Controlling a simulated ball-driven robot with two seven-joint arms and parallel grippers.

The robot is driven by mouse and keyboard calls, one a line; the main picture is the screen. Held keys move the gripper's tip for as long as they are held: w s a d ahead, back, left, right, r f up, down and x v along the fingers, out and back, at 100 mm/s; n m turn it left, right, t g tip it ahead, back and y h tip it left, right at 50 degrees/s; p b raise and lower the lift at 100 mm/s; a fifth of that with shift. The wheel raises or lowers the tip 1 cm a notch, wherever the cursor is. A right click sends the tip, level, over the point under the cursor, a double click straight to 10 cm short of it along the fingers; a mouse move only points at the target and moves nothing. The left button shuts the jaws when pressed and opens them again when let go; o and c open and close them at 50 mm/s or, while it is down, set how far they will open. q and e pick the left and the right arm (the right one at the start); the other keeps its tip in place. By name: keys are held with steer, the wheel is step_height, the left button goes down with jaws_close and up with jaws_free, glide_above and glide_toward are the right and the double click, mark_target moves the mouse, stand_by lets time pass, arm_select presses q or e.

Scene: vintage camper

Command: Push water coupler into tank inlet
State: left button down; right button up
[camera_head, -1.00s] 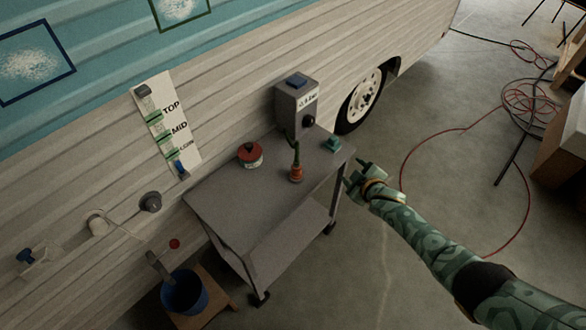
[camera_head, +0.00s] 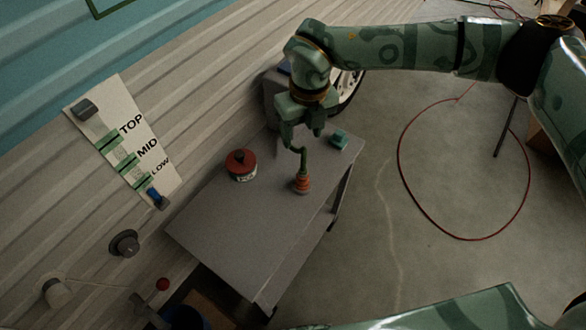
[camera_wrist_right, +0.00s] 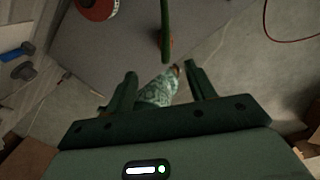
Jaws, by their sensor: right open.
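An orange coupler with a curved green hose (camera_head: 302,184) stands upright on the grey cart (camera_head: 225,225); I take it for the water coupler. My right gripper (camera_head: 301,140) points down just above and behind the hose, its jaws open. In the right wrist view the gripper (camera_wrist_right: 162,82) is open and empty, and the green hose (camera_wrist_right: 166,28) hangs ahead of the gap between its fingers. On the camper wall are a dark round fitting (camera_head: 125,243) and a pale round fitting (camera_head: 57,292); I cannot tell which is the tank inlet. My left gripper is out of view.
A grey box behind is partly hidden by my right arm. A level panel (camera_head: 124,140) is on the wall. A red hose (camera_head: 401,185) lies on the floor.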

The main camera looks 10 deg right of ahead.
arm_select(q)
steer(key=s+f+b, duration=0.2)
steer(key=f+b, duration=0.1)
arm_select(e)
glide_toward(303, 174)
steer(key=shift+m+h, duration=0.3)
steer(key=shift+m, duration=0.1)
step_height(303, 174, down, 5)
steer(key=shift+f, duration=0.15)
steer(key=f+b, duration=0.2)
steer(key=f, duration=0.1)
steer(key=f+b, duration=0.1)
steer(key=f, duration=0.1)
steer(key=shift+w+a+f, duration=0.2)
steer(key=shift+a, duration=0.1)
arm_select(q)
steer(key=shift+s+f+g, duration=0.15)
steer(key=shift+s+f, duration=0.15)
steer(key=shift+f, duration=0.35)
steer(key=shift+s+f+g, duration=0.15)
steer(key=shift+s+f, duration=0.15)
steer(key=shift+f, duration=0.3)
arm_select(e)
steer(key=shift+r, duration=0.15)
steer(key=c, duration=1)
